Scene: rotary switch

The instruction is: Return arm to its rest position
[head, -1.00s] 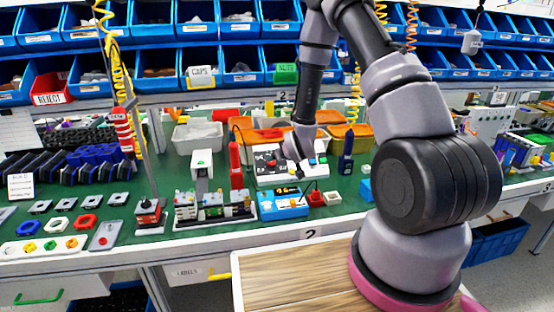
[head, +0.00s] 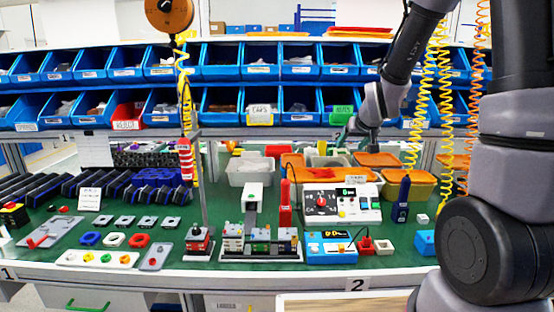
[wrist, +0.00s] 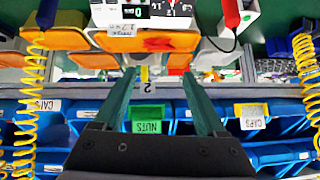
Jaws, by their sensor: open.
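My gripper (head: 350,132) is raised in front of the blue bins, above and behind the white switch panel, clear of it. In the wrist view its two green fingers (wrist: 158,76) are spread apart with nothing between them. The white switch panel (head: 352,214) stands on the green bench top. It has a black dial face with a red part (head: 325,200), a small display and several buttons. In the wrist view the panel (wrist: 210,14) shows upside down at the top edge, partly cut off. My arm comes down from the upper right.
Two rows of blue bins (head: 218,104) line the back. Yellow coiled hoses (head: 443,105) hang right of my gripper. Orange-lidded tubs (head: 376,160) stand behind the panel. A blue meter (head: 331,247) and a dark blue upright tool (head: 402,200) stand near the panel.

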